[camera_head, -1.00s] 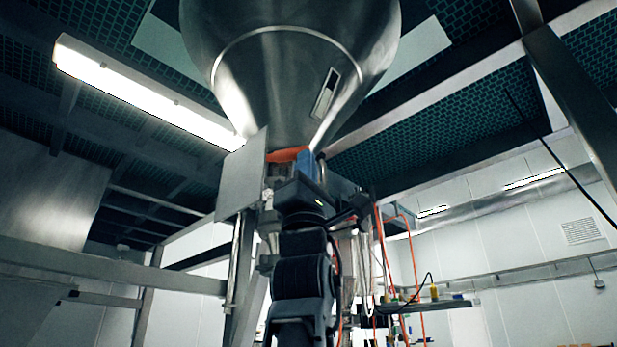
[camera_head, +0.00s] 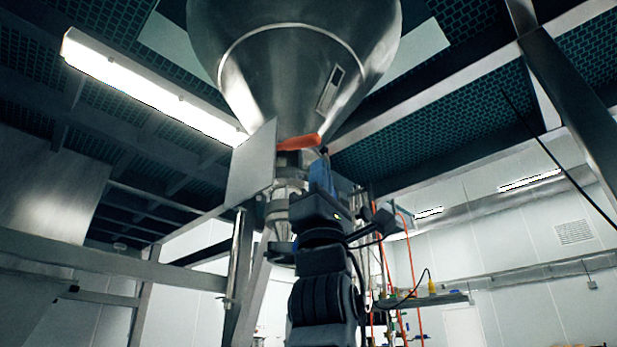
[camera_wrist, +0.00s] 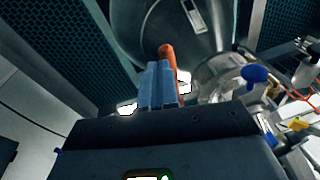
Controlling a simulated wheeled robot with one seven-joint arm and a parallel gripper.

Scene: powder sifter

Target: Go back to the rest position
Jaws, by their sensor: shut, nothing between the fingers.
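My gripper (camera_head: 322,174) is raised in front of the sifter's outlet, below the big steel hopper (camera_head: 290,75). In the wrist view its blue fingers (camera_wrist: 157,84) are together, with nothing held between them. An orange handle (camera_head: 299,142) sticks out at the neck under the hopper. In the wrist view the orange handle (camera_wrist: 168,56) shows just beyond the fingertips, partly hidden by them. In the head view the fingers appear a little below the handle and apart from it.
A flat steel plate (camera_head: 251,165) hangs left of the neck. A steel post (camera_head: 238,262) and a rail (camera_head: 110,257) stand at left. A shelf with small items (camera_head: 425,301) and orange hoses (camera_head: 407,240) are at right. A blue knob (camera_wrist: 255,74) shows in the wrist view.

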